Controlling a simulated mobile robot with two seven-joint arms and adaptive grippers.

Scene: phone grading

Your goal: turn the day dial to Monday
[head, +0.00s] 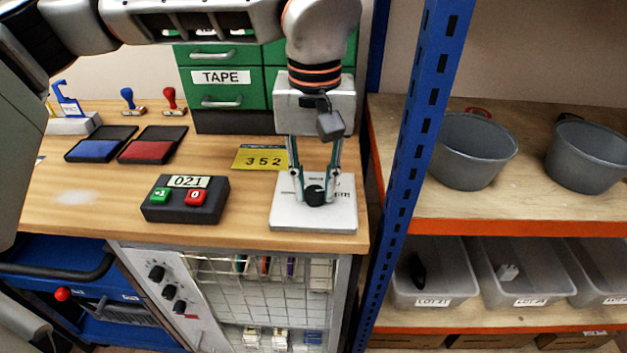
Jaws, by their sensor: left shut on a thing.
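The day dial is a black round knob (315,195) on a white square plate (340,215) at the right end of the wooden bench. My left gripper (315,192) comes down from above and is shut on the knob, with a finger on each side. The day labels on the plate are too small and partly covered, so I cannot read which day the knob points to. My right gripper is not in view.
Left of the plate stand a black counter box (185,200) reading 021 and a yellow card (261,158) reading 352. Green drawers (222,75) stand behind. A blue rack post (415,150) rises close on the right. Ink pads (152,145) lie farther left.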

